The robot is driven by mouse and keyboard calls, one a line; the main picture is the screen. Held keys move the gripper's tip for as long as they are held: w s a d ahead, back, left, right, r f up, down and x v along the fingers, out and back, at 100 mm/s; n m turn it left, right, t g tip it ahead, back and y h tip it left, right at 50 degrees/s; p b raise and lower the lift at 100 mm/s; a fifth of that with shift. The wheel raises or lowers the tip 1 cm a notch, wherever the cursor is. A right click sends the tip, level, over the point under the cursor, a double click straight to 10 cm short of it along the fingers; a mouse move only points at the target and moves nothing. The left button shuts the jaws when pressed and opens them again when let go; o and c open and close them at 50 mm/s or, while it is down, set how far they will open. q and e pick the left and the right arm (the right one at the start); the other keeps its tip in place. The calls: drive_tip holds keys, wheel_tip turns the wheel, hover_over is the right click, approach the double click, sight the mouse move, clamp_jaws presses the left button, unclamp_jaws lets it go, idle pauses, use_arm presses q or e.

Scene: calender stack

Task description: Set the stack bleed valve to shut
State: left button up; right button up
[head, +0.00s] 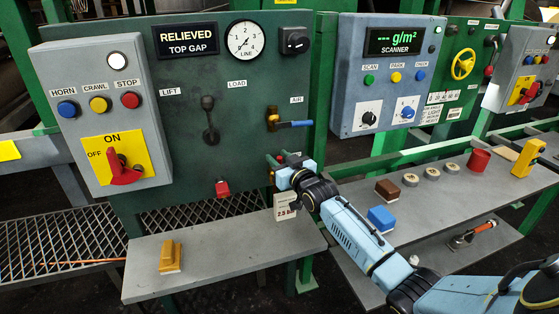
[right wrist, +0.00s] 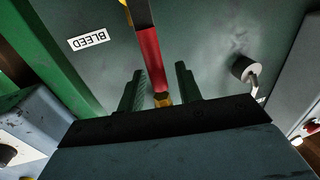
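The bleed valve's red handle (right wrist: 150,60) shows in the right wrist view, with a BLEED label (right wrist: 88,39) upside down beside it. The handle runs roughly square to the label's lettering. Brass shows at its top edge and near its lower end. My right gripper (right wrist: 160,88) is open, with one finger on each side of the handle's lower end; I cannot tell whether they touch it. In the head view my right gripper (head: 277,162) is at the green panel (head: 240,100), below the AIR valve (head: 287,123), and mostly hides the bleed valve. My left gripper is out of view.
A grey shelf (head: 225,262) with a yellow block (head: 171,256) is below. The display (head: 186,40) reads RELIEVED, TOP GAP.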

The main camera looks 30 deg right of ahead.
clamp_jaws()
